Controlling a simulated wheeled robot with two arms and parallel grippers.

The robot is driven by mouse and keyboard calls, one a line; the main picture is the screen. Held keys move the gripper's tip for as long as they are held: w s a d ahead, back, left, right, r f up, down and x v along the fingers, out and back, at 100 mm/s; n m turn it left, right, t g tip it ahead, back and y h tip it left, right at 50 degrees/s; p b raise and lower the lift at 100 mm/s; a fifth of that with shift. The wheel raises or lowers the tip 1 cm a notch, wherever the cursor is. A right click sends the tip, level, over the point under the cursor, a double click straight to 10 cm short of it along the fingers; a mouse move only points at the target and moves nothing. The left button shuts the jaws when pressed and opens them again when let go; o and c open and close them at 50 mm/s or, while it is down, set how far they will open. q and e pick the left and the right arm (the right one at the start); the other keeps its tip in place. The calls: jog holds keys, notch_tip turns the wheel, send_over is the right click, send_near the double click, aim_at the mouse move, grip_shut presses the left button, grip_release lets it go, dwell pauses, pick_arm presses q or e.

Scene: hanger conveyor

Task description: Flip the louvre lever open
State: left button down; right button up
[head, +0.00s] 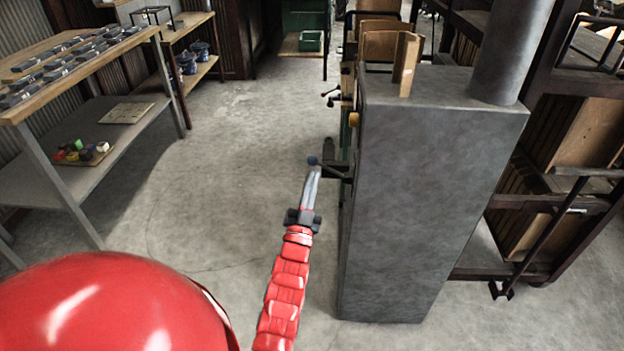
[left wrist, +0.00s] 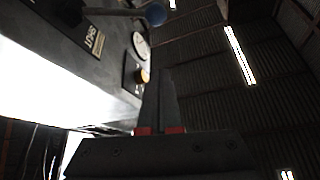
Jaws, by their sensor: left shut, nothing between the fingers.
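The louvre lever (head: 338,174) is a dark rod with a blue ball knob (head: 312,161), sticking out from the left side of the tall grey cabinet (head: 430,190). In the left wrist view the blue knob (left wrist: 155,14) is at the top, with its rod reaching left toward a plate (left wrist: 94,40) that reads SHUT. My left gripper (head: 314,172) is shut and empty, its fingertips just below the knob in the head view. In the left wrist view the shut fingers (left wrist: 160,90) point up, apart from the knob in the picture. I cannot tell whether they touch. My right gripper is not in view.
A round gauge (left wrist: 140,45) and a yellow-orange knob (left wrist: 144,76) sit on the cabinet face near the lever. A workbench (head: 155,35) with several grey parts stands at left. A dark rack (head: 530,190) stands at right. The floor left of the cabinet is clear.

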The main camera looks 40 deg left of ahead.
aim_at(314, 163)
pick_arm(q)
jog(key=w+a, duration=0.1)
jog(key=w, duration=0.1)
jog(key=w+a+r, duration=0.1)
jog(key=w, duration=0.1)
jog(key=w+a, duration=0.1)
jog(key=w, duration=0.1)
jog(key=shift+w+a+r, duration=0.2)
jog(key=shift+w+r, duration=0.15)
jog(key=shift+a+f, duration=0.3)
jog(key=shift+f, duration=0.55)
jog(key=shift+s, duration=0.1)
